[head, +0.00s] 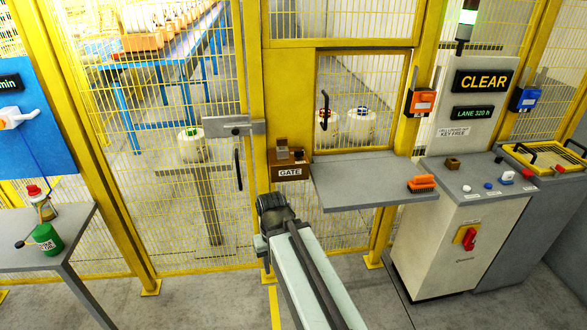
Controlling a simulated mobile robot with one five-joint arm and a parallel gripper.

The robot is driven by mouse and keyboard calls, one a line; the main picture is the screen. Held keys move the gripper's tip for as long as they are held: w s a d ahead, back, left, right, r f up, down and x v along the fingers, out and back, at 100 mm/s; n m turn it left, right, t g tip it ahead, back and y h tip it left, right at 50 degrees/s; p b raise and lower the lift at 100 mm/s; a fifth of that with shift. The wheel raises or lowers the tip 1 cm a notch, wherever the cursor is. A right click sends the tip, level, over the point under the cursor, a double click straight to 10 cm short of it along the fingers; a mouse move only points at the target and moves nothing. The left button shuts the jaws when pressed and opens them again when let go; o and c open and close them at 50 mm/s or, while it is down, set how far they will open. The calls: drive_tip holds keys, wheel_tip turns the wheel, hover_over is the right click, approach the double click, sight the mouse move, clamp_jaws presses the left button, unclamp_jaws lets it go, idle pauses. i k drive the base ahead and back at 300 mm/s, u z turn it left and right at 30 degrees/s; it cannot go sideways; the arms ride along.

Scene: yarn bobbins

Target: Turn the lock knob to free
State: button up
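I cannot tell for sure which part is the lock knob. A brown box labelled GATE (290,172) sits on the yellow gate post, with a small grey and brown fitting (284,150) on top. On the grey cabinet at the right are a small brown block (453,162) and a red rotary handle on a yellow plate (468,237). A sign with the words KEY FREE (453,132) is above the cabinet top. The dark end of my arm with my gripper (272,203) is just below and left of the GATE box, apart from it in the picture. Its fingers cannot be made out.
A grey shelf (360,185) juts out right of the GATE box, with an orange brush (421,184) at its right end. A display reads CLEAR (483,81). A grey table (45,238) with a green container (47,238) is at left. Yellow mesh fencing closes off the back.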

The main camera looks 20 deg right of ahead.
sight(298, 154)
drive_tip(key=z, duration=0.3)
drive_tip(key=i, duration=1)
drive_tip(key=z, duration=1.6)
drive_tip(key=k, duration=1.3)
drive_tip(key=u, duration=1.05)
drive_tip(key=i, duration=1.05)
